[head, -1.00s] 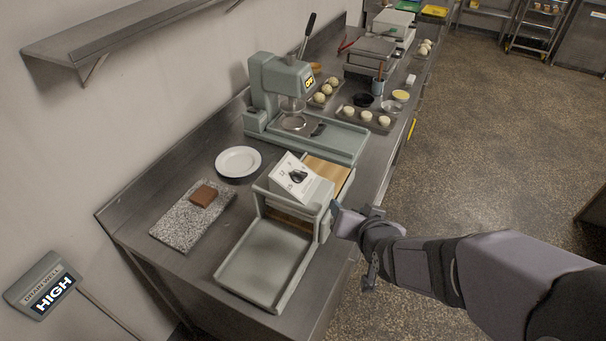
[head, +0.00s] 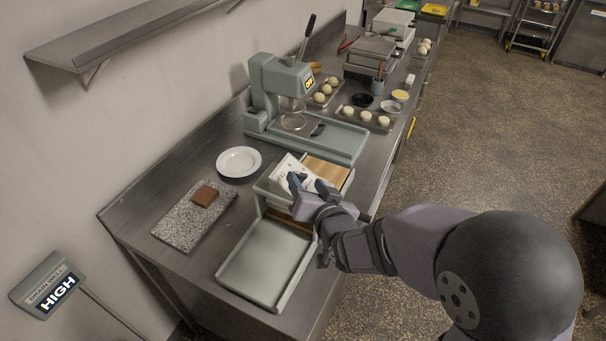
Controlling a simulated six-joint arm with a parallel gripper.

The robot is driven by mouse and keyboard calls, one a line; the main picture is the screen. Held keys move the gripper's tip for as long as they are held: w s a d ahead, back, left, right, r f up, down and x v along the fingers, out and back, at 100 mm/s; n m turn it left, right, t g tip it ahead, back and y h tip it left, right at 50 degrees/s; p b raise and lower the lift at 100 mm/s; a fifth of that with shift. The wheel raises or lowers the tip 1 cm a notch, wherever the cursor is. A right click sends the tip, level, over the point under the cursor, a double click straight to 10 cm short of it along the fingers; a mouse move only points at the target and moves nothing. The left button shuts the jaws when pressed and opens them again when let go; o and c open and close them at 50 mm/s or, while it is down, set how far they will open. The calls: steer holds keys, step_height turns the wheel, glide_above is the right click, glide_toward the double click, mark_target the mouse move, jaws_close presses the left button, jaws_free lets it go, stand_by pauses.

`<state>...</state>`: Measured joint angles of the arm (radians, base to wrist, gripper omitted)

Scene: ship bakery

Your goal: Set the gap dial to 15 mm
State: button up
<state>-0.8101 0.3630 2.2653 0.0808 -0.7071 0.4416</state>
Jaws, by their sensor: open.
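The dough sheeter (head: 327,172) stands on the near part of the steel counter, with a grey tray in front and a tan board behind. Its white sloped dial panel (head: 284,169) shows only in part. The black gap dial is hidden, or cannot be told apart from the dark fingers in front of it. My gripper (head: 306,182) is open, its two dark fingers at the panel around where the dial sits. I cannot tell whether they touch the dial. The dial's setting cannot be read.
A white plate (head: 239,162) and a speckled stone slab (head: 178,229) with a brown block (head: 205,196) lie to the left. A grey-green press (head: 262,92) with a raised lever stands behind. The sheeter's front tray (head: 264,262) is empty.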

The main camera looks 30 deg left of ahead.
mark_target(301, 175)
steer(key=shift+p+x, duration=0.65)
steer(key=shift+x, duration=1.2)
steer(key=c, duration=1)
